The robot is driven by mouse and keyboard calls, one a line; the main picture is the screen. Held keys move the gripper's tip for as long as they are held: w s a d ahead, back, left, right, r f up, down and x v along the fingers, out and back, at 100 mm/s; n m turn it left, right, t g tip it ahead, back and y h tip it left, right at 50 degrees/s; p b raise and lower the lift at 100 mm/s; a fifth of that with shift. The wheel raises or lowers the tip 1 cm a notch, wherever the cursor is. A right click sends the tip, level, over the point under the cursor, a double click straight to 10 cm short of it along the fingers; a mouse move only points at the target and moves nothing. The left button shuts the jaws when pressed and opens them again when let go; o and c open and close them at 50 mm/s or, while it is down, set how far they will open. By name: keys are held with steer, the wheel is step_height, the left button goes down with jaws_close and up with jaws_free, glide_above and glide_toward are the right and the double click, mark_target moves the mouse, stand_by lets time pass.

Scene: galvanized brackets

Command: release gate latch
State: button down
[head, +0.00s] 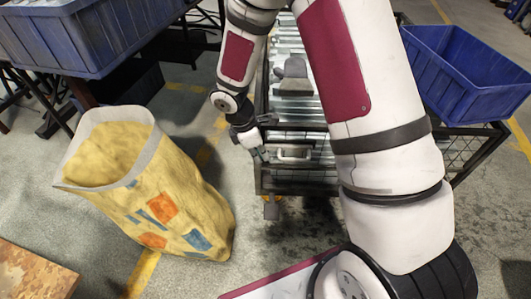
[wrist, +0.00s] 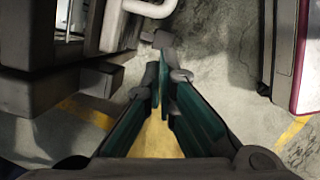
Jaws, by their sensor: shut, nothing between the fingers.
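The dark-framed mesh cart (head: 318,178) has a gate on its near side, with a pale U-shaped handle (head: 293,153). The handle also shows at the top of the wrist view (wrist: 150,9). A small grey block (head: 270,208) sits low at the gate's front left. A grey block also shows just beyond my fingertips in the wrist view (wrist: 163,40); I cannot tell for certain whether it is the latch. My gripper (head: 263,156) is beside the gate, left of the handle. Its green fingers (wrist: 160,78) are shut and empty, and no contact is clear.
Galvanized brackets (head: 287,45) fill the cart, with a grey piece (head: 293,76) on top. A yellow sack (head: 160,195) stands open at the left. Blue bins are at the upper left (head: 90,35) and right (head: 465,72). Floor before the cart is clear.

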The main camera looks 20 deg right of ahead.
steer(key=p+v, duration=0.4)
steer(key=v, duration=0.6)
steer(key=shift+a+r, duration=0.15)
steer(key=shift+a, duration=0.15)
steer(key=s+d+r+m, duration=0.3)
steer(key=s+r+m, duration=0.15)
steer(key=r, duration=0.45)
steer(key=s+d+r+m, duration=0.3)
steer(key=s+r, duration=0.3)
steer(key=r, duration=0.3)
steer(key=s+a+r+m+t+y, duration=0.1)
steer(key=s+r+m+y, duration=0.2)
steer(key=s, duration=0.8)
steer(key=s+a+r+m, duration=0.1)
steer(key=s+r+m, duration=0.4)
steer(key=s, duration=0.6)
step_height(320, 180, up, 28)
steer(key=t+p, duration=0.3)
steer(key=p, duration=2.5)
steer(key=shift+s+d+m+t, duration=0.15)
steer(key=shift+d+m+t, duration=0.1)
steer(key=shift+m+t, duration=0.15)
